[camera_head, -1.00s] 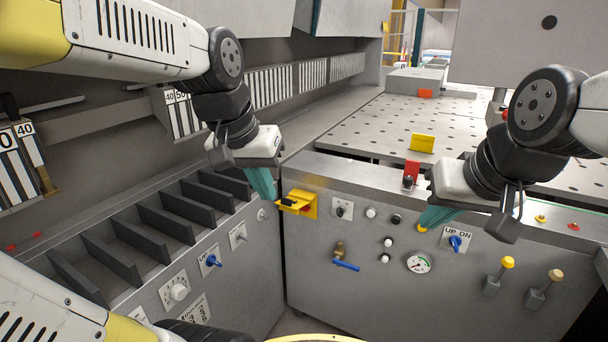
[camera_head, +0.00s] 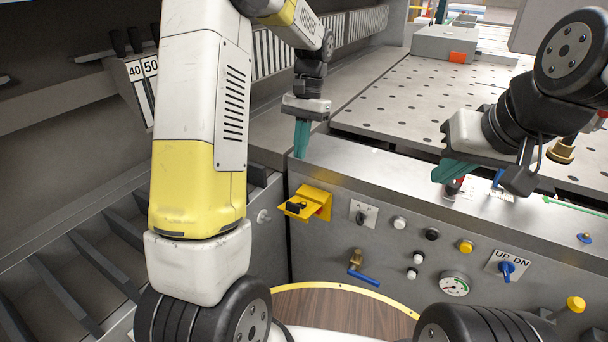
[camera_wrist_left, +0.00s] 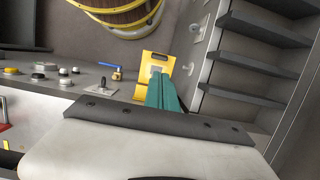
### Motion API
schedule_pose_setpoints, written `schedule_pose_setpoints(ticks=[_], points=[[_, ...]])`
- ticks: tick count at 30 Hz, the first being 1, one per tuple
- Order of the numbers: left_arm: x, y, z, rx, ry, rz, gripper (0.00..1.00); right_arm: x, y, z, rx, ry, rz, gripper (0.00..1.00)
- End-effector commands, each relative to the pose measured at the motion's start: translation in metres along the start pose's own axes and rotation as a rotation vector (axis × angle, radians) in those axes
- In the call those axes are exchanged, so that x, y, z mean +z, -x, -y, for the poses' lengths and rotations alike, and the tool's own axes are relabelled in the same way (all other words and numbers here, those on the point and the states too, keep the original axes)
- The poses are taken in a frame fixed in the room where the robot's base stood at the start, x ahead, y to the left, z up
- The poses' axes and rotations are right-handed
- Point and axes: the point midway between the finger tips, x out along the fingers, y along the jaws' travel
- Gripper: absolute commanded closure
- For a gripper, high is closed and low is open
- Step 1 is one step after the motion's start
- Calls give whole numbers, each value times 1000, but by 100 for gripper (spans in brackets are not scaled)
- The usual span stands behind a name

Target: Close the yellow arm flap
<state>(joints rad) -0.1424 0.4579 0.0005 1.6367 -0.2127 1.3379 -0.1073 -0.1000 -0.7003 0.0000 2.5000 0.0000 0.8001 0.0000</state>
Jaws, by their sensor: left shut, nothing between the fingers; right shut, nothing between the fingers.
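The yellow arm flap (camera_head: 320,199) is on the front panel, near its left corner. It sticks out from the panel, with a black piece on it and a bit of red behind it. It also shows in the left wrist view (camera_wrist_left: 148,73), partly hidden by my teal fingers. My left gripper (camera_head: 301,156) is shut and empty, pointing down above the panel's top edge, above and apart from the flap in the head view. My right gripper (camera_head: 437,180) is shut and empty over the panel's top edge, well right of the flap.
The front panel carries a blue-handled valve (camera_head: 364,276), a gauge (camera_head: 454,285), several buttons and a blue switch (camera_head: 507,269). A perforated table (camera_head: 400,105) lies behind it. Dark slotted dividers (camera_head: 60,285) are at left. A round wooden top (camera_head: 335,308) is below.

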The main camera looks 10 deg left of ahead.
Motion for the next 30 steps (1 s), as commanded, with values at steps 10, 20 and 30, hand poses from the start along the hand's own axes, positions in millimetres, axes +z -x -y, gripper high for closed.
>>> schedule_pose_setpoints(ticks=[10,20,30], points=[[2,-71,0,2,2,4,100,0,0,0,0,0,0,100],[1,-122,0,1,2,0,100,0,0,0,0,0,0,100],[1,-130,0,1,2,-3,100,0,0,0,0,0,0,100]])
